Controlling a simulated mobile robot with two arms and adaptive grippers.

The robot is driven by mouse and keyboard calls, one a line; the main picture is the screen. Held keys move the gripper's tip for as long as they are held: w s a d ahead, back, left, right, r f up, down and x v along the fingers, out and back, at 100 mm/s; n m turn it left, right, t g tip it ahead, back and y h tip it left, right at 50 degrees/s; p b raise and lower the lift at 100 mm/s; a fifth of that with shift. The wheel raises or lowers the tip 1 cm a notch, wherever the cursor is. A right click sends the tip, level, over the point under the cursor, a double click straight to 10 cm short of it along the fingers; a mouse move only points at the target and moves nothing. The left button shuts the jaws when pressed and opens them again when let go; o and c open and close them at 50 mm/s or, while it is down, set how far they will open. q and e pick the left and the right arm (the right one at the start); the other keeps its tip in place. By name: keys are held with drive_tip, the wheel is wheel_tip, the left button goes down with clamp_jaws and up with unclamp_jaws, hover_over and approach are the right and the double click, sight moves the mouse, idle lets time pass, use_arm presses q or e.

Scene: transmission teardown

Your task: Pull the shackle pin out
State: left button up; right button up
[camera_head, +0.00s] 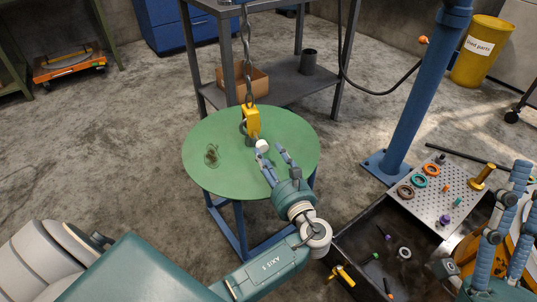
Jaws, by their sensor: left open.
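A chain (247,60) hangs down to a yellow block-shaped fitting (251,123) over the green round table (222,133). A grey shackle-like loop shows beside it. A small white rounded piece (262,146) shows just below the fitting; I cannot tell if it is part of the pin. My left gripper (270,149) is open, with its fingers spread just below the fitting and one fingertip close to the white piece. The pin itself is not clear. What looks like my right gripper (505,215), cut off at the lower right edge, has blue ribbed fingers; its hold is unclear.
A dark stain (212,155) marks the table's left side. A perforated tray (438,202) with rings sits over a dark bin (352,242) of loose parts at right. A blue post (424,90) and a grey shelf (285,88) stand behind. The table's left half is mostly clear.

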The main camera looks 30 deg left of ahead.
use_arm(q)
drive_tip(key=v, duration=1)
drive_tip(key=shift+d, duration=0.25)
drive_tip(key=shift+s, duration=0.1)
drive_tip(key=shift+c, duration=0.6)
